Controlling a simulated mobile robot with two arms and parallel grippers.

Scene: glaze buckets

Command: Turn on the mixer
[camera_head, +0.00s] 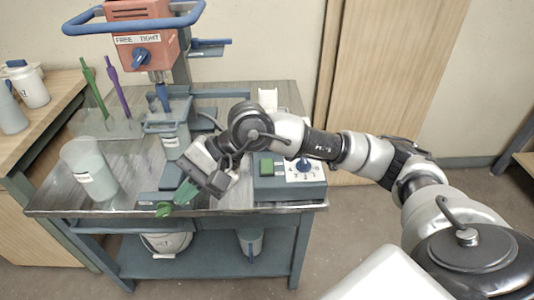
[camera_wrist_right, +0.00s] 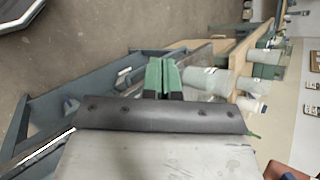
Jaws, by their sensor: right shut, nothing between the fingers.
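The mixer (camera_head: 138,40) has an orange-red head with a FREE/TIGHT label, a blue knob (camera_head: 141,57) and a blue handle ring. Its shaft goes down into a grey bucket (camera_head: 174,140). A grey control box (camera_head: 290,190) sits at the table's right front, with a green button (camera_head: 266,167) and a dial (camera_head: 304,164) on a numbered white plate. My right gripper (camera_head: 172,202) is shut and empty, its green fingers over the table's front edge, left of the control box. Its fingers also show together in the right wrist view (camera_wrist_right: 162,78). My left gripper is not in view.
A pale labelled container (camera_head: 88,170) stands on the table (camera_head: 130,190) at left. A green and a purple tool (camera_head: 117,86) stand upright behind it. A white bucket (camera_head: 166,243) and a smaller one (camera_head: 250,241) are on the lower shelf.

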